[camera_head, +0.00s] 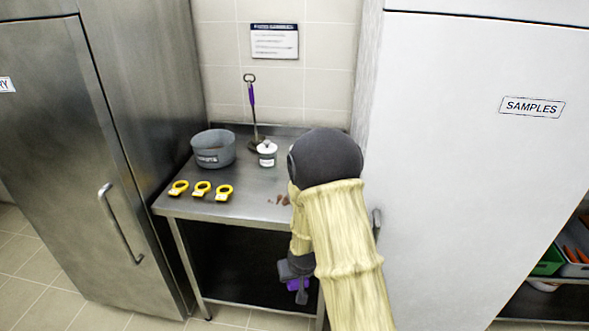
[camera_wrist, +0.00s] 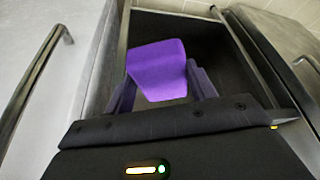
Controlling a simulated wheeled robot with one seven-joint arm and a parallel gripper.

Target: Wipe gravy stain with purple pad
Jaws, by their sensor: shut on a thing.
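My gripper (camera_wrist: 160,88) is shut on the purple pad (camera_wrist: 158,68), which fills the space between its fingers in the wrist view. In the head view the pad (camera_head: 297,284) shows as a small purple patch under my gripper (camera_head: 296,272), in front of the table and below its top. The brown gravy stain (camera_head: 279,199) lies on the steel table top (camera_head: 235,207) near its right front part. My arm hides part of the table there, and perhaps part of the stain. The pad is apart from the stain.
A grey pot (camera_head: 213,149), a small white lidded jar (camera_head: 267,153) and an upright purple-handled tool (camera_head: 252,110) stand at the table's back. Several yellow ring-shaped items (camera_head: 201,189) lie front left. A steel cabinet (camera_head: 75,160) and a white SAMPLES cabinet (camera_head: 470,150) flank the table.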

